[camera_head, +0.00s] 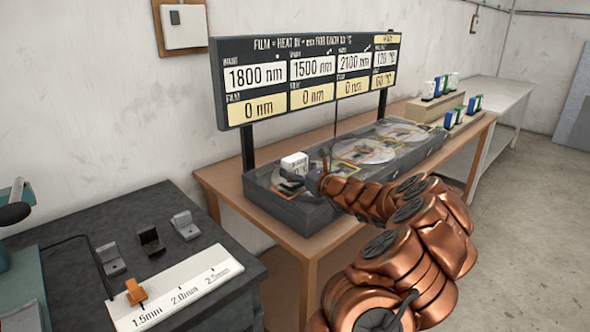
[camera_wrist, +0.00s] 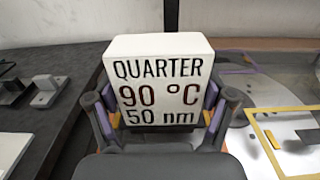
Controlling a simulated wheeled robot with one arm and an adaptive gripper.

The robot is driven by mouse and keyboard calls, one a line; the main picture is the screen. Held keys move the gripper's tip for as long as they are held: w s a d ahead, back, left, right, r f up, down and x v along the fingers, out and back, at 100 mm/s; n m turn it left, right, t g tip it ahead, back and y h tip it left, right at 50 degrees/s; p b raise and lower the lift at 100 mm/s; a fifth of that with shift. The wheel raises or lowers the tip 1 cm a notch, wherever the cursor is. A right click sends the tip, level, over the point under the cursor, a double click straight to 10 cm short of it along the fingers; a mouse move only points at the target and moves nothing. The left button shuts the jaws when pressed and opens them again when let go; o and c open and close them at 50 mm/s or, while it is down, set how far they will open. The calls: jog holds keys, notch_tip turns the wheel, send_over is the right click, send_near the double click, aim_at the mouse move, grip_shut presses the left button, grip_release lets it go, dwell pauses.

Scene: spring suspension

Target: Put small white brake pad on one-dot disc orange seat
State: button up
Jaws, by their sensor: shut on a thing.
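The small white brake pad (camera_head: 294,163) is a white block held at the left end of the long dark disc case. In the wrist view the pad (camera_wrist: 158,85) faces me and reads "QUARTER 90 °C 50 nm". My gripper (camera_wrist: 160,118) is shut on it, one finger at each side. In the head view my gripper (camera_head: 312,182) is partly hidden by my arm. Under the pad, a small orange edge (camera_head: 290,187) shows at the leftmost disc; the rest of that seat is hidden. I cannot tell whether the pad touches it.
A board (camera_head: 310,75) above the case reads 1800, 1500 and 2100 nm, with 0 nm under each. More pads (camera_head: 436,87) stand at the far right of the wooden table. A dark bench at left holds a thickness scale (camera_head: 175,295) with an orange slider (camera_head: 136,291).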

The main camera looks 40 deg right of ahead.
jog(key=o, duration=1.3)
jog(key=s+b, duration=0.1)
jog(key=s, duration=1.1)
jog(key=shift+a+r+b, duration=0.1)
jog(key=shift+r+b, duration=0.05)
jog(key=shift+b, duration=0.15)
jog(key=shift+a, duration=0.1)
